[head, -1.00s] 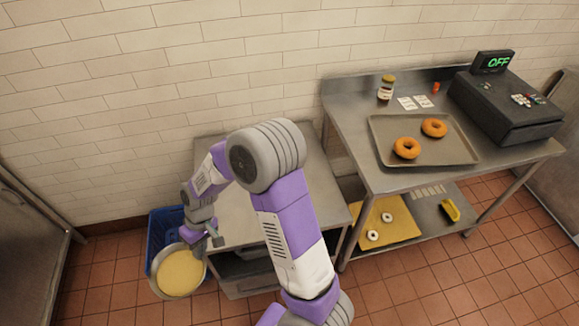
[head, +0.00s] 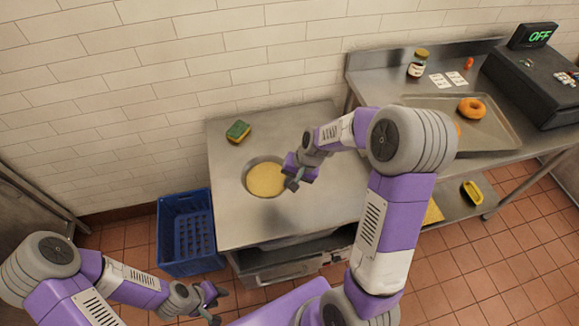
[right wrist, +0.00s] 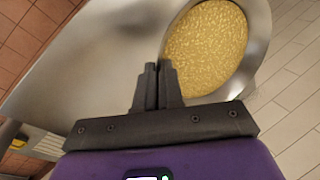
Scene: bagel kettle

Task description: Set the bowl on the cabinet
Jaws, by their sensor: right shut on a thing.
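The bowl (head: 262,160) is grey metal with yellow contents. In the head view it is over the top of the steel cabinet (head: 232,218), near its middle; I cannot tell whether its base touches the top. My right gripper (head: 291,180) is at the bowl's right side, shut on its rim. In the right wrist view the gripper's fingers (right wrist: 158,75) are closed together at the near edge of the bowl (right wrist: 262,40), which looks roughly level. My left gripper (head: 212,303) is open and empty, low in front of the cabinet.
A green and yellow sponge (head: 238,131) lies at the cabinet's back left. A blue crate (head: 187,235) stands on the floor left of the cabinet. To the right is a steel table with a tray (head: 490,135), a jar (head: 418,64) and a register (head: 540,80).

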